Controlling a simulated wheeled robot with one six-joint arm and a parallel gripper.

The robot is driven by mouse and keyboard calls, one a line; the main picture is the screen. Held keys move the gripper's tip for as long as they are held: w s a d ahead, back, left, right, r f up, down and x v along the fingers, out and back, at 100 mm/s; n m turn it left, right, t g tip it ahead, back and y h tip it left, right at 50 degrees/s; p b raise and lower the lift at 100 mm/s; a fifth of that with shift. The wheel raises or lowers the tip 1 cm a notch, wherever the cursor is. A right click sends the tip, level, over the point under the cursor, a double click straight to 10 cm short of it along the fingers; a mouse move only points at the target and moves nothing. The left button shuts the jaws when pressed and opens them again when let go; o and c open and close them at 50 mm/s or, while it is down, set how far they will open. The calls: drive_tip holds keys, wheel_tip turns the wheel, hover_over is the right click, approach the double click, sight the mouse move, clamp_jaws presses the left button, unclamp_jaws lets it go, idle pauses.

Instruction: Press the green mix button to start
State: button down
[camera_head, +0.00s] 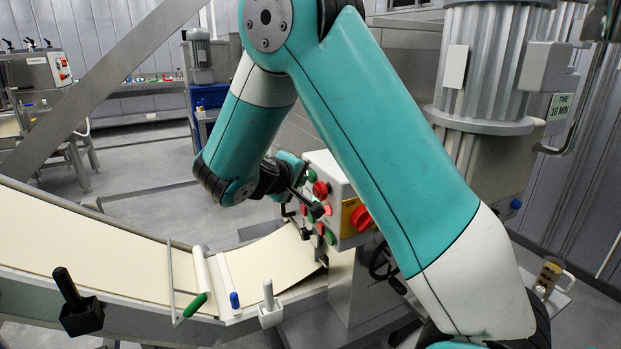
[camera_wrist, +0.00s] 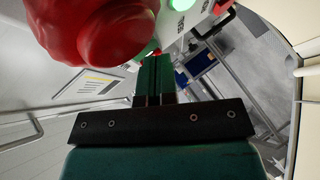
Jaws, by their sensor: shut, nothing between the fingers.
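The control box (camera_head: 345,190) carries several red and green buttons and a large red rotary knob (camera_head: 361,217). One green button (camera_head: 312,176) is near its top left and another green button (camera_head: 330,238) is low on the face. I cannot read which is labelled mix. My gripper (camera_head: 312,208) is at the button face, partly hidden by my own wrist. In the wrist view my gripper (camera_wrist: 155,62) is shut and empty, its tips close to the panel.
The large red knob (camera_wrist: 110,35) fills the upper left of the wrist view, close beside the fingers. A cream conveyor belt (camera_head: 90,235) runs below my arm. A handwheel (camera_head: 382,260) and a tall grey motor housing (camera_head: 490,65) stand to the right.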

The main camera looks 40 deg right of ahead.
drive_tip(key=shift+w+a, duration=0.15)
drive_tip(key=shift+a, duration=0.4)
drive_tip(key=a, duration=0.2)
drive_tip(key=w+a, duration=0.1)
drive_tip(key=a, duration=0.2)
drive_tip(key=shift+w+p, duration=0.2)
drive_tip(key=shift+p, duration=0.1)
idle(0.6)
